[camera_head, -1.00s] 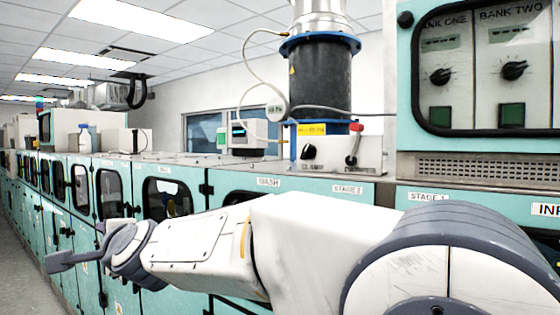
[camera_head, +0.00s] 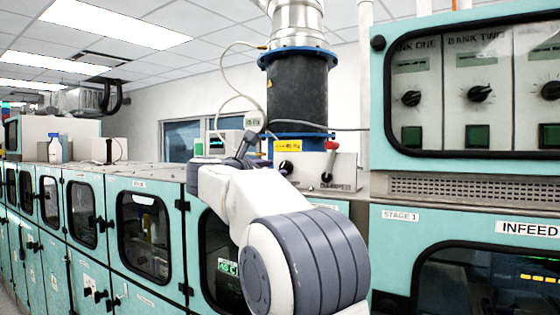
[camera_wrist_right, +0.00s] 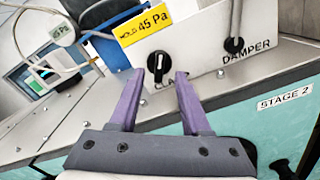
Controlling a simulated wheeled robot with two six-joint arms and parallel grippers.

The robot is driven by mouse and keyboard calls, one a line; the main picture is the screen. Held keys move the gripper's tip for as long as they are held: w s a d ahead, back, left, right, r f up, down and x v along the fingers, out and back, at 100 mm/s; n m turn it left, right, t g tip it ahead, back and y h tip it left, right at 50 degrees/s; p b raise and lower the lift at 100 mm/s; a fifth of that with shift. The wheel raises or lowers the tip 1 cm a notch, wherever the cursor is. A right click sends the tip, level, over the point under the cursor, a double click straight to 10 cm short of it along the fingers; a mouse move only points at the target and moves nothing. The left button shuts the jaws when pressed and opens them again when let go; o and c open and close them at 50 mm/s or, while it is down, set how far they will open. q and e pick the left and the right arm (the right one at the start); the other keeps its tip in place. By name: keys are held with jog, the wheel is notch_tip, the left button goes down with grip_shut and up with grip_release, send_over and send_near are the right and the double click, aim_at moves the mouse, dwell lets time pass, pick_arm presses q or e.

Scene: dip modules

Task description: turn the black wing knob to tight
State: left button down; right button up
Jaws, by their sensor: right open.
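The black wing knob (camera_wrist_right: 158,64) is on the white sloped front of a control box, above a label partly hidden by my gripper. In the head view the knob (camera_head: 286,168) shows just right of my right gripper (camera_head: 246,150). In the right wrist view my right gripper (camera_wrist_right: 160,78) is open, its two purple fingers pointing at the box, one on each side of the knob in the picture. Whether they touch it I cannot tell; the jaws look empty. My left gripper is not in view.
A damper lever (camera_wrist_right: 234,44) stands right of the knob, with a red top (camera_head: 331,145) in the head view. A yellow "HOLD 45 Pa" label (camera_wrist_right: 141,23) is above the knob. A round gauge (camera_wrist_right: 60,30) and hose are at the left. A black cylinder (camera_head: 298,90) rises behind.

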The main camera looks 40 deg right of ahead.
aim_at(282, 168)
jog(key=p+x, duration=0.1)
jog(key=x, duration=0.2)
jog(key=shift+w+d+r, duration=0.1)
jog(key=shift+w+d, duration=0.05)
jog(key=shift+d, duration=0.15)
jog(key=shift+w+d+p, duration=0.15)
jog(key=shift+d+p, duration=0.15)
grip_shut()
